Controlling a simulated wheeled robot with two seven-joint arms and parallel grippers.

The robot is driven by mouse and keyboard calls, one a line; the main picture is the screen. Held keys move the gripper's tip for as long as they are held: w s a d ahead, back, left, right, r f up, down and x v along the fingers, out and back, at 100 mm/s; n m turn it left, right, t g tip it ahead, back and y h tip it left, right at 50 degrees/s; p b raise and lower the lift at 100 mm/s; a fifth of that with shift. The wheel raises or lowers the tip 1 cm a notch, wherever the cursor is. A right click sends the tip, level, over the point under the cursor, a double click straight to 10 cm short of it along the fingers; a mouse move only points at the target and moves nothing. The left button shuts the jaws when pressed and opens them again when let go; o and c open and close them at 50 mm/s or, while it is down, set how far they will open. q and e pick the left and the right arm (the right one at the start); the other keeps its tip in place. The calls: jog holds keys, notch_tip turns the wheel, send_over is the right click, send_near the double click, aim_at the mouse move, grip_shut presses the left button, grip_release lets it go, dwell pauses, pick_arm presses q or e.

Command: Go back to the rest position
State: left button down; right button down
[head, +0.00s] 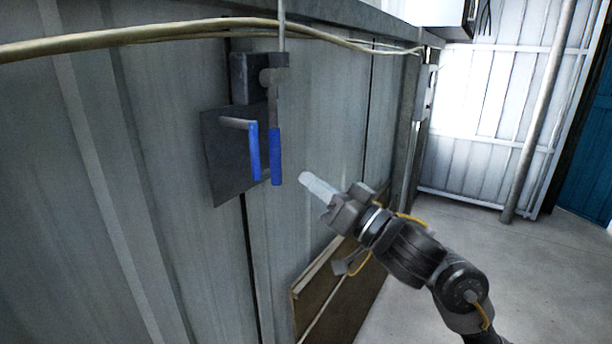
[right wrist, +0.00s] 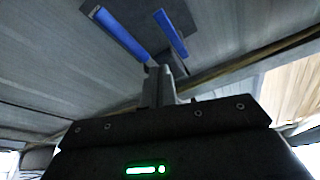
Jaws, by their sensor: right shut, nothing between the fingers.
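My right gripper (head: 306,179) is shut and empty in the head view. It points up and left toward the grey metal wall, to the right of and a little below two blue handles. The left blue handle (head: 255,151) and the right blue handle (head: 276,157) hang down side by side. A gap shows between them and my fingertips. In the right wrist view the shut fingers (right wrist: 158,72) point toward the same two blue handles (right wrist: 122,33). My left gripper is not in view.
The handles sit on a dark plate (head: 226,165) on the corrugated wall (head: 150,120). A beige cable (head: 130,36) runs across the top. Brown boards (head: 340,295) lean low by my right arm. Grey floor (head: 455,235) lies open at right, before a slanted pole (head: 540,110).

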jog(key=w+d+f+t+h, duration=0.1)
jog(key=w+d+f+h, duration=0.25)
jog(key=w+f, duration=0.45)
jog(key=w+d+f+t+h, duration=0.1)
jog(key=w+d+f+h, duration=0.25)
jog(key=w+f, duration=0.55)
jog(key=s+d+f+g+h, duration=0.2)
jog(key=d+f, duration=0.1)
jog(key=f, duration=1)
jog(key=s+d+f+m+g+h+b, duration=0.15)
jog(key=d+f, duration=0.25)
jog(key=f, duration=0.9)
jog(key=s+d+f+g+h, duration=0.1)
jog(key=s+d+f+h, duration=0.15)
jog(key=f, duration=1.05)
jog(key=s+d+f+g+h, duration=0.1)
jog(key=s+d+f+g, duration=0.2)
jog(key=s+f, duration=1.1)
jog(key=s+d+f+g+h, duration=0.1)
jog(key=s+d+f+g, duration=0.2)
jog(key=s+f, duration=1.05)
jog(key=s+f+g, duration=0.2)
jog(key=s+f, duration=0.3)
jog(key=s, duration=1.1)
jog(key=s+f+m+g+b, duration=0.1)
jog(key=s+f+g, duration=0.2)
jog(key=s, duration=1.3)
jog(key=shift+s+a+f+h, duration=0.2)
jog(key=shift+s+f+h, duration=0.1)
jog(key=shift+f, duration=0.55)
